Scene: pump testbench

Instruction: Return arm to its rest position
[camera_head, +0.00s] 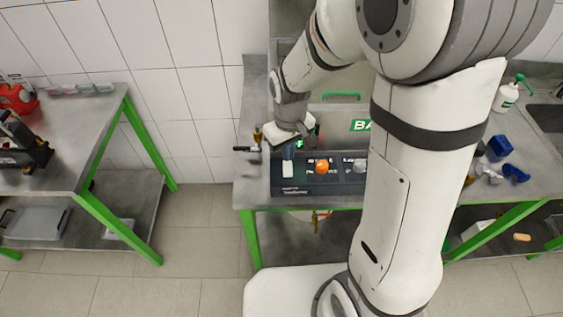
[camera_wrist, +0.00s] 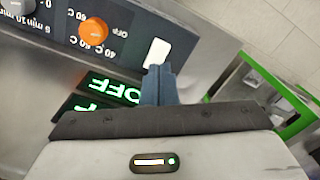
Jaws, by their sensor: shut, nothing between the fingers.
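My gripper (camera_head: 288,152) is at the front of the testbench's control panel (camera_head: 340,180) in the head view, pointing down, just above a white switch (camera_head: 287,168). In the wrist view my gripper (camera_wrist: 157,70) shows as two blue-grey fingers pressed together, with nothing between them. Their tips are close to the white switch (camera_wrist: 157,52); I cannot tell whether they touch it. An orange knob (camera_wrist: 93,31) sits beside the switch and also shows in the head view (camera_head: 322,167). My arm is bent forward over the bench and hides part of the panel.
A black-handled lever (camera_head: 246,149) stands left of my gripper. The bench (camera_head: 250,190) has a green frame. Blue parts (camera_head: 499,146) and a white spray bottle (camera_head: 507,95) stand at the right. Another table (camera_head: 75,140) is at the left, with open floor (camera_head: 190,240) between.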

